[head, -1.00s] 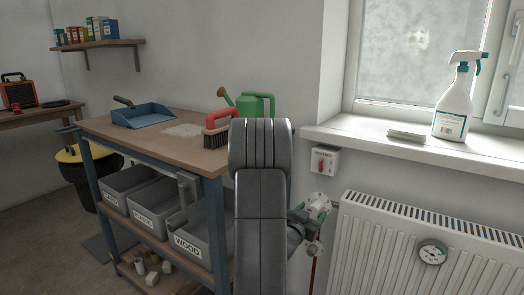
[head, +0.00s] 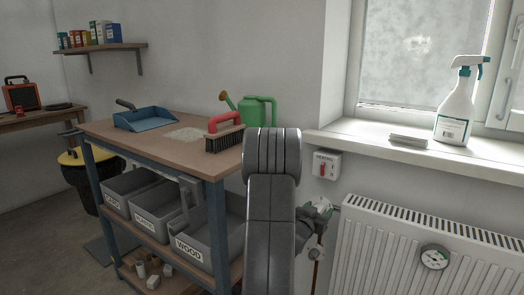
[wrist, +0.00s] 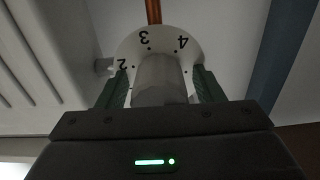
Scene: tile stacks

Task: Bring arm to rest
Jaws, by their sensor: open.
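In the wrist view, my gripper (wrist: 162,84) is open, with one dark green finger on each side of a pale round valve knob (wrist: 160,88). Whether the fingers touch the knob cannot be told. The white dial (wrist: 155,42) behind it shows the numbers 2, 3 and 4. In the head view, my grey arm (head: 270,215) stands in the lower middle and hides much of the area around the valve. Only a small part of the gripper and valve shows to its right, beside the radiator (head: 400,240).
A workbench (head: 150,142) stands on the left with a blue dustpan (head: 146,118), a brush (head: 224,140) and a green watering can (head: 260,112). Grey bins (head: 190,247) sit below. A spray bottle (head: 456,108) stands on the windowsill (head: 350,137). A red-switched box (head: 326,165) is on the wall.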

